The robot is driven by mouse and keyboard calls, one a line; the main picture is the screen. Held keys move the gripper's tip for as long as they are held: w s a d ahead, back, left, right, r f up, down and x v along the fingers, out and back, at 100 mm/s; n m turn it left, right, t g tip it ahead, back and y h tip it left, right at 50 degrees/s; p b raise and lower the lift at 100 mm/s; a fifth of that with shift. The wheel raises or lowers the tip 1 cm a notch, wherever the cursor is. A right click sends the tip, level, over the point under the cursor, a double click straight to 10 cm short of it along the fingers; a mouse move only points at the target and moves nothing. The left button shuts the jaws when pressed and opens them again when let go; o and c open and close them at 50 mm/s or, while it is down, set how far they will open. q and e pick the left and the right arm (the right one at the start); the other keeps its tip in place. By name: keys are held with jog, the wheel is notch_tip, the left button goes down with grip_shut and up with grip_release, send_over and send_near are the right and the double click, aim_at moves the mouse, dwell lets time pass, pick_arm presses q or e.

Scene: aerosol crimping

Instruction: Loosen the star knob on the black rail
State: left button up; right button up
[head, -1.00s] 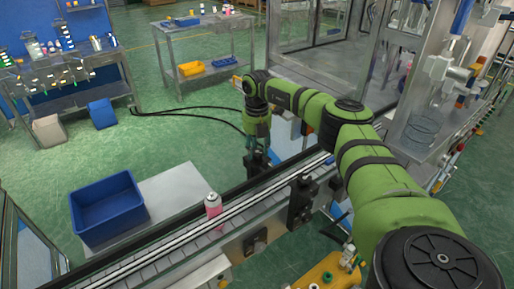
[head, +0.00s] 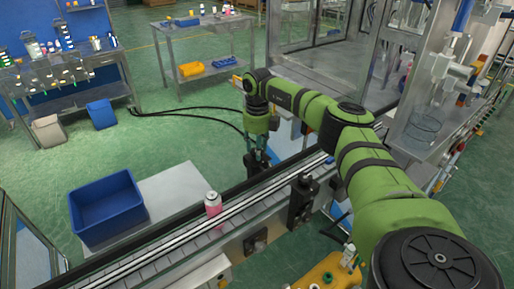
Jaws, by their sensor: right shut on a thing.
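The black rail (head: 160,231) runs diagonally along the far side of the conveyor (head: 185,238). My right arm reaches in from the right, and my right gripper (head: 257,163) points down at a dark bracket by the rail's far part. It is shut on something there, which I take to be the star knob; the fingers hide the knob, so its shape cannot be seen. My left gripper is not in view.
A pink and white can (head: 213,204) stands upright on the conveyor. A blue bin (head: 107,208) sits on a grey table (head: 172,191) beyond the rail. A dark post (head: 301,198) rises at the conveyor's near side. A glass-walled machine stands at the right.

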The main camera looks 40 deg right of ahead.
jog(key=shift+s+f+n, duration=0.25)
jog(key=shift+f+n, duration=0.05)
jog(key=shift+n, duration=0.7)
jog(key=o, duration=1.1)
jog(key=shift+r, duration=0.15)
jog(key=shift+r, duration=0.15)
jog(key=shift+w+r, duration=0.1)
jog(key=shift+r, duration=0.1)
notch_tip(320, 180, up, 11)
jog(key=shift+r, duration=0.2)
